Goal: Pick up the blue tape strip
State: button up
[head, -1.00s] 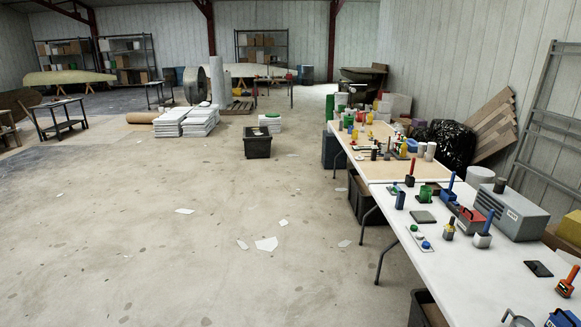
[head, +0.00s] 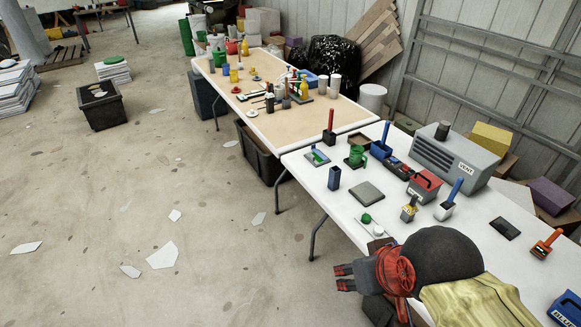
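I cannot make out a blue tape strip for certain. A small light-blue piece (head: 319,156) lies on a dark plate at the left edge of the white table (head: 320,205), too small to identify. My gripper (head: 344,279), red and black, is in the lower middle, pointing left. It appears beyond the table's near left edge, apart from all these things. I see nothing in it. The gap between its fingers is unclear.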

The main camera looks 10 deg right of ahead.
aim_at(315, 150)
jog(key=i+j+z, duration=0.1)
jog(key=i+z, duration=0.2)
jog(key=i, duration=0.25)
jog(key=i+z, duration=0.1)
jog(key=z, duration=0.45)
jog(key=i+j+z, duration=0.35)
jog(key=j, duration=0.25)
jog(key=i+j+z, duration=0.15)
jog(key=j, duration=0.2)
jog(key=i+j+z, duration=0.15)
jog(key=j, duration=0.2)
jog(key=i+j+z, duration=0.2)
jog(key=j, duration=0.2)
jog(key=i+j, duration=0.1)
jog(key=j, duration=0.3)
jog(key=i+j, duration=0.1)
jog(key=j, duration=0.25)
jog(key=i+j, duration=0.1)
jog(key=j, duration=0.3)
jog(key=i+j, duration=0.1)
jog(key=j, duration=0.25)
